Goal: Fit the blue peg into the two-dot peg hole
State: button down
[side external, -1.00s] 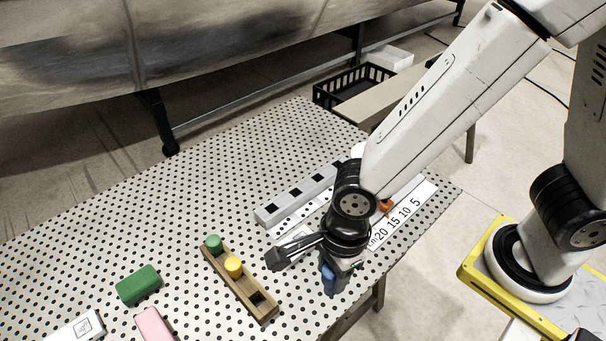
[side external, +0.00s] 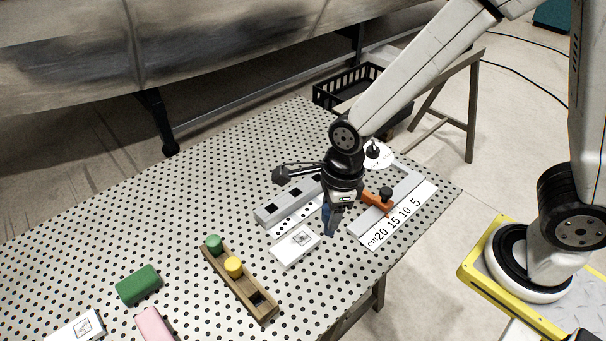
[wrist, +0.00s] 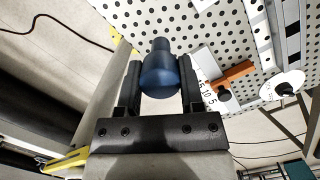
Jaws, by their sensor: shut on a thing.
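My gripper (side external: 331,218) is shut on the blue peg (wrist: 160,72), which stands between the two fingers in the wrist view. In the side view the peg is mostly hidden by the fingers, which point down above the table. The grey block (side external: 264,217) with square dark holes lies behind and left of my gripper. A white strip with black dots (side external: 284,226) runs along its front. The dots are too small to tell which hole has two, and my arm hides the block's right end.
A wooden rack (side external: 225,272) holds a green peg (side external: 214,244) and a yellow peg (side external: 234,266); its front hole is empty. A white card box (side external: 296,246) lies left of my gripper. A ruler (side external: 400,217) and an orange clamp (side external: 377,202) lie to the right. A green block (side external: 138,285) is far left.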

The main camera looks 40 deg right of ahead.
jog(key=w+d+m, duration=0.2)
jog(key=d, duration=0.6)
jog(key=w+d+m, duration=0.3)
jog(key=d, duration=0.5)
jog(key=shift+w, duration=0.3)
jog(key=w+f, duration=0.2)
jog(key=w, duration=0.2)
jog(key=w+f, duration=0.3)
jog(key=w, duration=0.1)
jog(key=w+f, duration=0.3)
jog(key=w, duration=0.1)
jog(key=shift+w+d, duration=0.15)
jog(key=shift+d, duration=0.1)
jog(key=shift+w+f, duration=0.55)
jog(key=shift+f, duration=0.05)
jog(key=shift+f, duration=0.1)
